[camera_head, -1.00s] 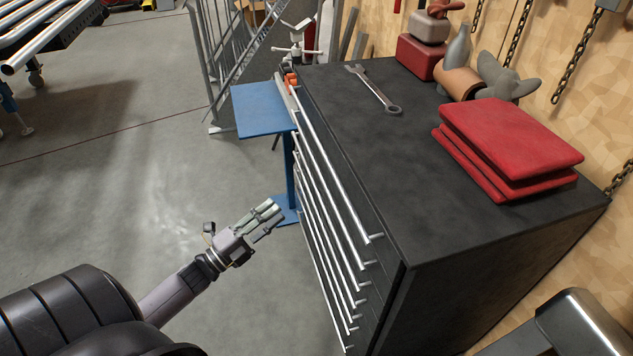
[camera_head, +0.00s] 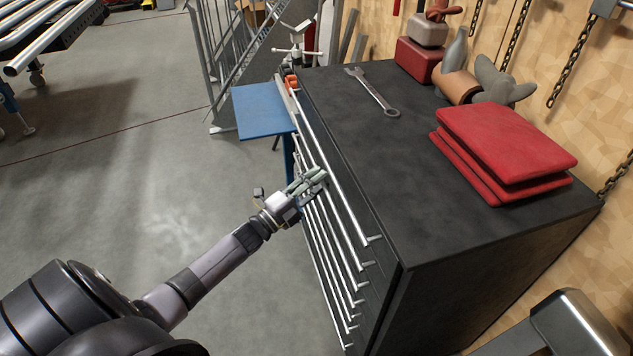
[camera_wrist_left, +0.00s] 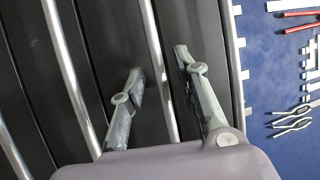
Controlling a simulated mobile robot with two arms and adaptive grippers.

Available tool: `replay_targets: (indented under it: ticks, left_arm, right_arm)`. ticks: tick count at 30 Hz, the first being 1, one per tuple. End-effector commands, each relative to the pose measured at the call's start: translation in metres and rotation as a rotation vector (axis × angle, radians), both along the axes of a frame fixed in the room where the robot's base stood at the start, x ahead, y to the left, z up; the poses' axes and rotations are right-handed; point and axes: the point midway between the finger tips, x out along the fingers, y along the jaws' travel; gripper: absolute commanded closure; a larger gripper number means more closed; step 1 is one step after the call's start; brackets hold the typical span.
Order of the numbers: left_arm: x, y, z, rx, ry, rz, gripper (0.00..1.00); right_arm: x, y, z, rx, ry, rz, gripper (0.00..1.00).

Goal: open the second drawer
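The dark tool cabinet (camera_head: 440,285) stands at right centre in the head view, with several stacked drawers with long silver bar handles on its left-facing front. The second handle from the top (camera_head: 346,236) runs behind my left gripper (camera_head: 318,178), which hides part of it. The drawers look shut. In the left wrist view, the gripper's two fingers (camera_wrist_left: 159,64) are open, with one handle bar (camera_wrist_left: 161,80) passing between them. It looks like the second bar, with the top bar (camera_wrist_left: 236,60) to its right. Whether the fingers touch the bar cannot be told. My right gripper is out of view.
A wrench (camera_head: 372,92) and red folded cloths (camera_head: 505,145) lie on the cabinet top. A blue table (camera_head: 262,110) stands at the cabinet's far end. A blue tool board (camera_wrist_left: 285,100) shows in the wrist view.

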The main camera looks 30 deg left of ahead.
Motion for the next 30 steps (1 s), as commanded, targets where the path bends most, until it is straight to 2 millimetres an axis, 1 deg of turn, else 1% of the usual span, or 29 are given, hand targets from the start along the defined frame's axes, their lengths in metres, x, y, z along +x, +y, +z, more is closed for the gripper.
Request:
replay_targets:
  ticks: [4,17,30]
  left_arm:
    - [-0.0002,0.0001,-0.0003,0.0,0.0,0.0,0.72]
    - [-0.0005,0.0002,-0.0003,0.0,0.0,0.0,1.0]
    - [-0.0006,0.0002,-0.0007,-0.001,0.001,0.0,1.0]
  right_arm:
    - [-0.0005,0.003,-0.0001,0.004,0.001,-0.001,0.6]
    - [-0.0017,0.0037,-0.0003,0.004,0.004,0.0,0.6]
    - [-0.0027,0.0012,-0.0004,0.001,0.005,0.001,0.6]
